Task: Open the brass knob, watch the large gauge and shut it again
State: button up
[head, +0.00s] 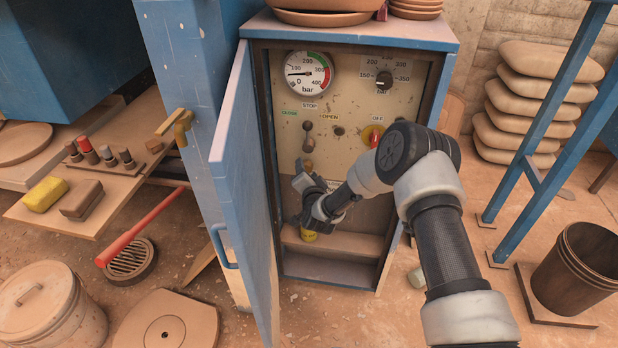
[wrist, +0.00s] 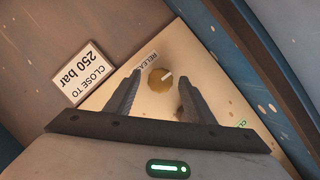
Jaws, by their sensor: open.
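The brass knob (wrist: 160,76) is a round knob with a pale mark on its face, beside a RELEASE label. My gripper (wrist: 157,80) is open, with one finger on either side of the knob in the wrist view; I see gaps and cannot tell its depth.
A sign (wrist: 83,74) reads CLOSE TO 250 bar. The blue cabinet door (head: 245,190) stands open at left. A lever (head: 309,138), a smaller dial (head: 383,78) and a red-and-yellow switch (head: 373,137) are on the panel. A shelf (head: 345,245) lies below.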

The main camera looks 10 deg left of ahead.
jog(key=p+v, duration=0.3)
jog(key=v, duration=1.4)
jog(key=shift+s+r, duration=0.1)
jog(key=shift+r, duration=0.05)
